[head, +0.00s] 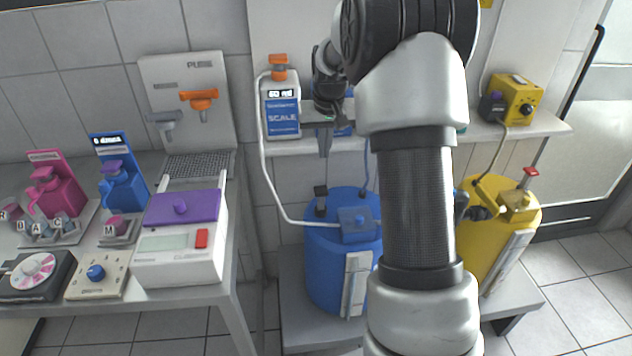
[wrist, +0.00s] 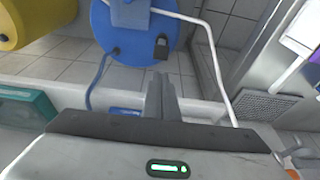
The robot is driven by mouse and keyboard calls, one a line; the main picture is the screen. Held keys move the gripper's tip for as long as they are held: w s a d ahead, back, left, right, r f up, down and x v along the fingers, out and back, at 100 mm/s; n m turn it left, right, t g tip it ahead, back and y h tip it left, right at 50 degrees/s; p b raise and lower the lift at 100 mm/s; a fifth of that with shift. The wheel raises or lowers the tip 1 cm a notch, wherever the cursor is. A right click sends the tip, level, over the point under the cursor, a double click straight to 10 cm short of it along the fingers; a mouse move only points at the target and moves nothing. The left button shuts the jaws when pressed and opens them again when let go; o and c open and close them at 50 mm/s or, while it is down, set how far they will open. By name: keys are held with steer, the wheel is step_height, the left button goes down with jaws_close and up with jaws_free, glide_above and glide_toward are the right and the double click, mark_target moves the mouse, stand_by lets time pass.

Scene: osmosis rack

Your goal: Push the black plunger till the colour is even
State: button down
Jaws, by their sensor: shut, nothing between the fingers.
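The black plunger (head: 320,192) stands upright on top of the blue tank (head: 335,262), near its left back edge. In the wrist view the plunger (wrist: 162,46) shows on the blue tank lid (wrist: 135,25), just beyond my fingertips. My gripper (head: 324,152) points down with its fingers together and empty, above the plunger with a gap between them in the head view. The fingers also show in the wrist view (wrist: 160,85). A pale grey panel (head: 355,285) is on the tank's front; I cannot make out any colour reading on it.
A white tube (head: 268,190) runs down to the blue tank. A yellow tank (head: 515,222) stands right. The left bench (head: 215,293) carries several devices.

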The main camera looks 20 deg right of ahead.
steer(key=shift+s, duration=0.1)
steer(key=b, duration=0.1)
glide_toward(322, 193)
steer(key=w+f, duration=0.2)
steer(key=f, duration=0.1)
steer(key=w+f, duration=0.1)
steer(key=f, duration=0.1)
steer(key=shift+w+d, duration=0.3)
steer(key=shift+d, duration=0.05)
steer(key=shift+f, duration=0.35)
step_height(322, 193, down, 5)
steer(key=b, duration=0.3)
steer(key=shift+f, duration=0.15)
steer(key=shift+s, duration=0.1)
